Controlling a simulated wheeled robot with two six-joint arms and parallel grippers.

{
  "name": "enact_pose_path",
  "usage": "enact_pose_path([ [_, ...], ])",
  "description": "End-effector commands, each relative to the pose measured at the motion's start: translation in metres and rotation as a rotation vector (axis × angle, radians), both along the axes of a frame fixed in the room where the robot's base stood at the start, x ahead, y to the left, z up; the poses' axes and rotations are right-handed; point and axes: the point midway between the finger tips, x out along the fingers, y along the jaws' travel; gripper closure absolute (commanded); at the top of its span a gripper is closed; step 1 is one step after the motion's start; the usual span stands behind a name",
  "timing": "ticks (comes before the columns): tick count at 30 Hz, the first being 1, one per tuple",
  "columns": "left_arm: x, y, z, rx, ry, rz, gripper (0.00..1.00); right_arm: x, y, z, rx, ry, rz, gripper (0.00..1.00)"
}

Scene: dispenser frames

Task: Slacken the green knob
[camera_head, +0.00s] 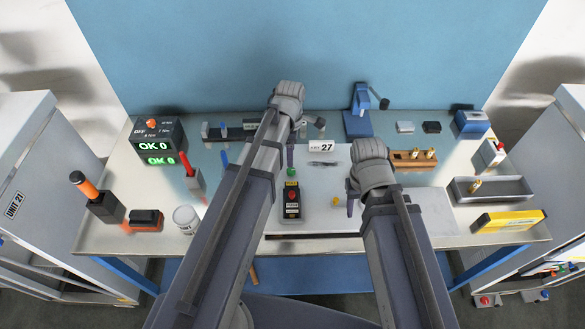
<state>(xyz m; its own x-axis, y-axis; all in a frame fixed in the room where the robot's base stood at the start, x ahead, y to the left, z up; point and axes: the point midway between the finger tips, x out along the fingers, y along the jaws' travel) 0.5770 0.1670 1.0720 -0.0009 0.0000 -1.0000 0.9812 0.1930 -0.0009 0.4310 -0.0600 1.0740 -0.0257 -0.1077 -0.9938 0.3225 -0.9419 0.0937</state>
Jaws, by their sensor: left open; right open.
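A small green knob (291,172) shows at the upper end of a black box with a red part (292,203), which sits on the white sheet in the middle of the bench. My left gripper (290,156) is just behind the knob in the picture, with one finger visible above it; its other finger is hidden by my arm. It is open, and I cannot tell whether it touches the knob. My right gripper (350,203) is open and empty above the sheet, to the right of the box. A small yellow part (335,202) lies left of its fingertip.
A blue press (357,120) stands at the back. A wooden block with brass pieces (413,159), a grey tray (492,191) and a yellow box (508,221) are on the right. A green-lit display (158,142), an orange-handled tool (86,186) and a white jar (186,220) are on the left.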

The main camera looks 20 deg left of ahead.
Motion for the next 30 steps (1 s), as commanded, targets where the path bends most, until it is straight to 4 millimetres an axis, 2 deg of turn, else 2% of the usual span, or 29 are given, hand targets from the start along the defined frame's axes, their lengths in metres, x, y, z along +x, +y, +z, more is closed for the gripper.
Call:
enact_pose_path([
  [1,0.000,0.000,-0.008,0.000,0.000,0.000,0.31,0.000,0.000,-0.008,0.000,0.000,0.000,0.50],
  [9,0.000,0.000,-0.008,0.000,0.000,-0.001,0.31,0.000,0.000,-0.009,0.000,0.000,0.001,0.50],
  [14,0.000,0.000,-0.015,0.000,0.000,-0.001,0.31,0.000,0.000,-0.016,0.000,0.000,0.002,0.50],
  [30,0.000,0.000,-0.078,0.000,0.000,-0.001,0.31,0.000,0.000,-0.078,-0.001,0.000,0.005,0.50],
])
